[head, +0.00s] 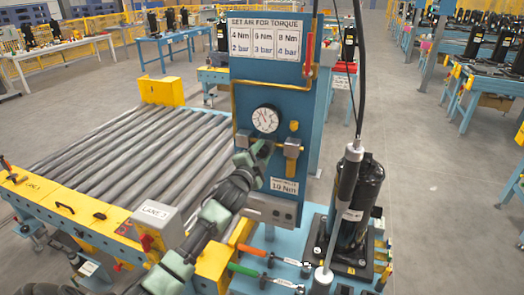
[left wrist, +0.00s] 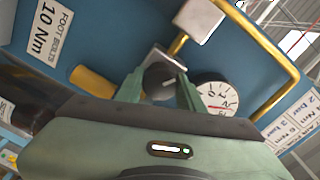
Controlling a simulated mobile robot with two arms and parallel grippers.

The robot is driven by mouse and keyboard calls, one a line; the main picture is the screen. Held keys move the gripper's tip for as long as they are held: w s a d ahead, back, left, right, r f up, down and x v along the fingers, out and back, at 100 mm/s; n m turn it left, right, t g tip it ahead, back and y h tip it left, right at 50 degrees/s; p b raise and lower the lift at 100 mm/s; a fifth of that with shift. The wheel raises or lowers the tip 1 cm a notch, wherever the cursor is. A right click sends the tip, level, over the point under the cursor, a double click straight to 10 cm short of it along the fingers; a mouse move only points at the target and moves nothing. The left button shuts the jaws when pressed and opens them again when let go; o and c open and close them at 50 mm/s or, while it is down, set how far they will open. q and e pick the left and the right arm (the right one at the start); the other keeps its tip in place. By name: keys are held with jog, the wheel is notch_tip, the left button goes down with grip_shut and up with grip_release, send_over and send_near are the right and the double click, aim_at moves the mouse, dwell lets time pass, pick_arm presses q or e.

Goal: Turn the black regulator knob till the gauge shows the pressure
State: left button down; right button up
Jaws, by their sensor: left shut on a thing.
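My left gripper (head: 258,150) reaches up to the blue panel (head: 262,80), just below the round white gauge (head: 265,118). In the left wrist view my left gripper (left wrist: 160,88) is shut on the dark regulator knob (left wrist: 158,74), with a green finger on each side. The gripper hides the knob in the head view. The gauge (left wrist: 216,95) also shows in the left wrist view, partly behind a finger, with a red mark or needle; I cannot read its value surely. My right gripper is not in view.
A sign (head: 265,38) above lists torques with bar values. A smaller label (head: 284,186) reads 10 Nm. Brass-coloured pipe and a grey block (head: 292,147) sit beside the gripper. A black compressor (head: 358,200) and hanging tool (head: 346,180) stand at right; rollers (head: 140,150) lie left.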

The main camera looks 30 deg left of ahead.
pick_arm(q)
jog(key=n+p, duration=0.1)
jog(key=n, duration=0.3)
jog(key=shift+r+n, duration=0.1)
jog(key=shift+n, duration=0.2)
jog(key=n+p, duration=0.1)
jog(key=n, duration=0.2)
jog(key=shift+a+n, duration=0.1)
jog(key=shift+n, duration=0.2)
jog(key=n+p, duration=0.1)
jog(key=n, duration=0.2)
jog(key=shift+n+p, duration=0.35)
jog(key=shift+n, duration=1.35)
jog(key=shift+f, duration=0.2)
jog(key=c, duration=0.9)
grip_release()
jog(key=shift+s, duration=0.1)
